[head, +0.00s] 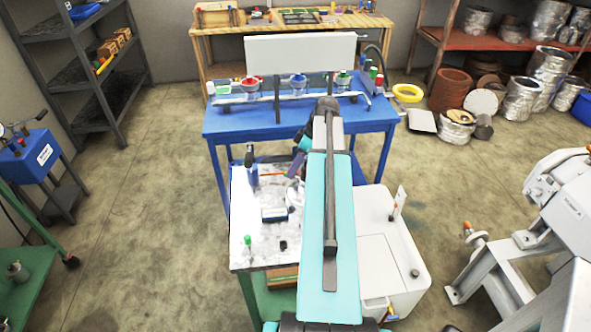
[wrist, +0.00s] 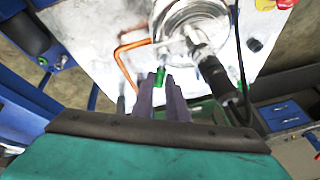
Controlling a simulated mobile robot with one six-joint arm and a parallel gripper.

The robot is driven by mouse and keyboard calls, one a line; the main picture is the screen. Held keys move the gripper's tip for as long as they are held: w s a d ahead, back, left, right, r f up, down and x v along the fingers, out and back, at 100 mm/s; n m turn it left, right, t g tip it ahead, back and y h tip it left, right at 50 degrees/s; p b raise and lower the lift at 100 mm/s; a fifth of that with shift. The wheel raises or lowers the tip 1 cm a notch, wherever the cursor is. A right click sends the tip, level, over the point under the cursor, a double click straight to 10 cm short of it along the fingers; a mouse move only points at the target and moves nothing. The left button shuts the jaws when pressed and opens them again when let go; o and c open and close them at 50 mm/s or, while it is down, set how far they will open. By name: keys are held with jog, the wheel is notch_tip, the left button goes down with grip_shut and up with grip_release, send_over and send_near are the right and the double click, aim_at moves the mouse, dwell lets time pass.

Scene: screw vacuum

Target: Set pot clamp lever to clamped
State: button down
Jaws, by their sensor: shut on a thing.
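My gripper (wrist: 163,82) reaches down over the white work surface, its two dark purple fingers close together. They are shut on a small green handle (wrist: 160,76), which appears to be the pot clamp lever; the fingers hide most of its shaft. A round metal pot (wrist: 192,20) lies just beyond the fingertips, with a metal fitting beside it. In the head view my gripper (head: 294,165) shows only in part at the left of my teal arm, and the lever cannot be made out there. Whether the lever is at clamped cannot be told.
A copper pipe (wrist: 130,58) bends close to the left of the fingers. A dark cylinder and hose (wrist: 218,75) stand close on the right. The blue bench (head: 230,122) with coloured valves stands behind the white-topped table (head: 252,193). Open floor lies to the left.

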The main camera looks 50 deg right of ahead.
jog(key=shift+s+a+n+g+y+b, duration=0.1)
jog(key=shift+a+n+g+y+b, duration=0.15)
jog(key=shift+n, duration=0.4)
jog(key=shift+s+a+n+g+b, duration=0.1)
jog(key=shift+n+g+b, duration=0.2)
jog(key=shift+n, duration=0.4)
jog(key=shift+s+a+n+g+y+b, duration=0.1)
jog(key=shift+a+n+g+y+b, duration=0.15)
jog(key=shift+n, duration=0.4)
jog(key=c, duration=1.7)
grip_release()
jog(key=shift+c, duration=0.2)
jog(key=shift+d+r, duration=0.1)
jog(key=shift+d, duration=0.05)
jog(key=shift+b+v, duration=0.35)
jog(key=shift+v, duration=0.45)
jog(key=p+v, duration=0.3)
jog(key=v, duration=0.9)
jog(key=shift+p, duration=0.35)
jog(key=shift+r, duration=0.1)
